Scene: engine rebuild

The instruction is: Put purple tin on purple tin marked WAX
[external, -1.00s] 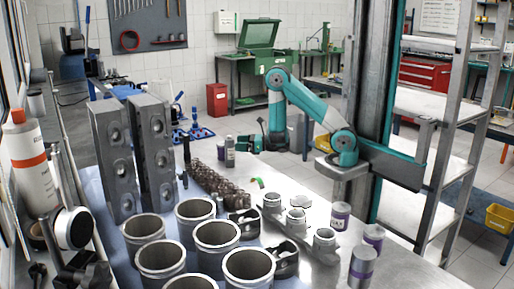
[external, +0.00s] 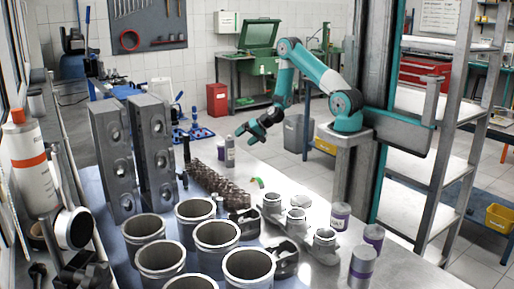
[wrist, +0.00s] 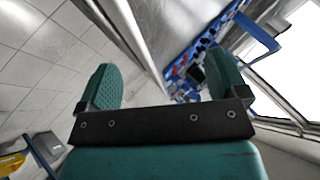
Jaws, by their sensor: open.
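Three tins with purple bands stand upright at the right end of the metal bench: a back tin (external: 340,217), a right tin (external: 373,238) and a front tin (external: 362,267). The lettering is too small to read, so I cannot tell which one says WAX. My gripper (external: 247,135) hangs in the air beyond the bench's far edge, to the left of and behind the tins, and far from them. In the wrist view my gripper (wrist: 164,82) has its two green fingers wide apart with nothing between them. No tin shows in the wrist view.
A bottle (external: 229,152) stands at the bench's far edge near my gripper. Cylinder liners (external: 216,235), a manifold-like part (external: 297,221) and springs (external: 208,178) crowd the bench left of the tins. Grey upright blocks (external: 113,160) stand farther left. Shelves (external: 420,170) stand at right.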

